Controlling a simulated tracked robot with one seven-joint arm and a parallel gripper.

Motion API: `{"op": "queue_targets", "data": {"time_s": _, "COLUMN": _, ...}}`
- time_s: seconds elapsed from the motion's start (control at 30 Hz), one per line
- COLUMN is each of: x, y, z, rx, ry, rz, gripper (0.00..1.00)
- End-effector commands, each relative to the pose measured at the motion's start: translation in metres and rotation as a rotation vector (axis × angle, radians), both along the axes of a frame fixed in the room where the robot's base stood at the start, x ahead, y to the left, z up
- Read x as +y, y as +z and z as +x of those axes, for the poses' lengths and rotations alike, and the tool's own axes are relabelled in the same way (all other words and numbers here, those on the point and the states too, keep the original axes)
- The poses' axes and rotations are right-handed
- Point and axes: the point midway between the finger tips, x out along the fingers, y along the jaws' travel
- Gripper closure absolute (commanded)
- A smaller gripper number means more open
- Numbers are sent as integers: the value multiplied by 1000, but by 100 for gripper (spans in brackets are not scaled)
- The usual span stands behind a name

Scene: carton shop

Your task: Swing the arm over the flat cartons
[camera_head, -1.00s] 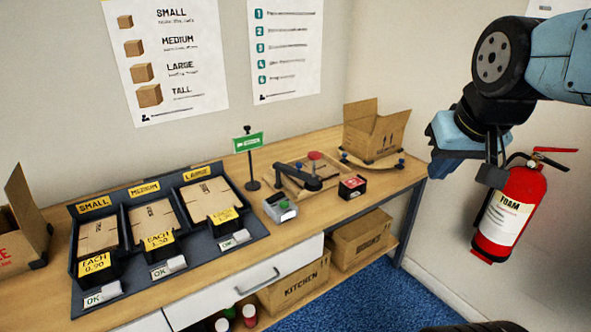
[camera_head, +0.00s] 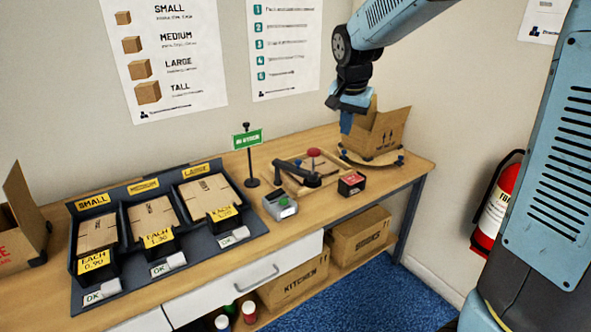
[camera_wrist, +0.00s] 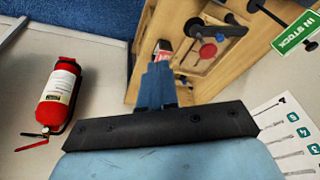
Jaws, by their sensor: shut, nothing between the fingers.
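The flat cartons lie in a dark three-bay rack on the bench: small cartons (camera_head: 97,234), medium cartons (camera_head: 153,217) and large cartons (camera_head: 207,193), each bay with a yellow label. My gripper (camera_head: 346,128) hangs in front of the open carton at the bench's right end, well to the right of the rack. In the wrist view my gripper (camera_wrist: 158,70) shows its fingers together with nothing between them. The flat cartons are not in the wrist view.
An open carton (camera_head: 386,130) stands on a round board at the bench's right. A green sign (camera_head: 247,139), a grey device (camera_head: 280,204) and a wooden jig (camera_head: 305,180) stand between it and the rack. A fire extinguisher (camera_head: 492,212) hangs at the right wall.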

Motion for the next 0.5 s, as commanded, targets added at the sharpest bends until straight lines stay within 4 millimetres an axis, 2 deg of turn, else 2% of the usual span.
{"op": "queue_targets", "data": {"time_s": 0.03, "x": 13, "y": -11, "z": 13, "rx": 9, "ry": -12, "rz": -9, "gripper": 100}}
{"op": "queue_targets", "data": {"time_s": 0.2, "x": 52, "y": -42, "z": 51, "rx": 18, "ry": -76, "rz": -35, "gripper": 100}}
{"op": "queue_targets", "data": {"time_s": 0.5, "x": 127, "y": -108, "z": 102, "rx": 0, "ry": -171, "rz": -94, "gripper": 100}}
